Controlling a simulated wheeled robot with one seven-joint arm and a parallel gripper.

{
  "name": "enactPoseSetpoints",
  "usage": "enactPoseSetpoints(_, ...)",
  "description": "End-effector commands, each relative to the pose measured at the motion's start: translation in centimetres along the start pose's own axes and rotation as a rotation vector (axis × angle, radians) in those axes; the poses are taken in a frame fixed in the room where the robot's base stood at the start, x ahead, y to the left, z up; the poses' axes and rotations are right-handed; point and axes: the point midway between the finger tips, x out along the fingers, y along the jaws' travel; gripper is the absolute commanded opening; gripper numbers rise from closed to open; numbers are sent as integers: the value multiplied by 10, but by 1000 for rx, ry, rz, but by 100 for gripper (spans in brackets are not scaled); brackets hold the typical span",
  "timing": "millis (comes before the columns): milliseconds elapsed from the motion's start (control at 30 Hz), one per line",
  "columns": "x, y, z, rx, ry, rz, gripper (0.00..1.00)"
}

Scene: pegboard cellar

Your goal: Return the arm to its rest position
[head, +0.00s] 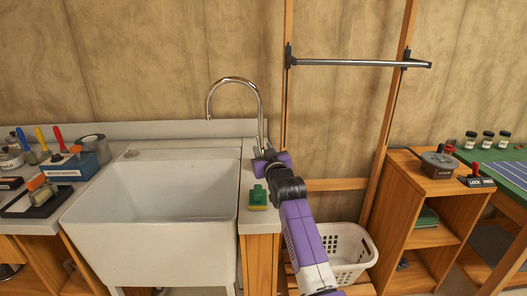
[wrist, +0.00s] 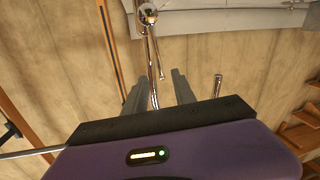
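My purple and black arm (head: 300,225) reaches from the lower middle over the narrow counter right of the sink. My gripper (head: 263,155) is at the base of the chrome faucet (head: 237,80), and its fingers are hard to make out in the head view. In the wrist view, the two grey fingers of my gripper (wrist: 158,90) stand apart with a gap between them. The chrome faucet (wrist: 150,45) shows between and beyond the fingers. I cannot tell whether they touch it. Nothing is held.
The white sink (head: 155,205) is left of my arm. A white basket (head: 350,255) stands low at the right, under a wooden frame with a metal bar (head: 360,63). A wooden shelf unit (head: 415,205) is farther right.

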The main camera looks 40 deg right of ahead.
Motion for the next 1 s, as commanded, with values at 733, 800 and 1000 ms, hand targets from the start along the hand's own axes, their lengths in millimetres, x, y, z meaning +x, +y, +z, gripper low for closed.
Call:
enactPoseSetpoints(733, -3, 3, -14, 21, 46, 8, 32)
enactPoseSetpoints(800, -7, 6, -32, 31, 90, 14, 32)
enactPoseSetpoints(1000, -51, 3, -44, 49, 216, 14, 32)
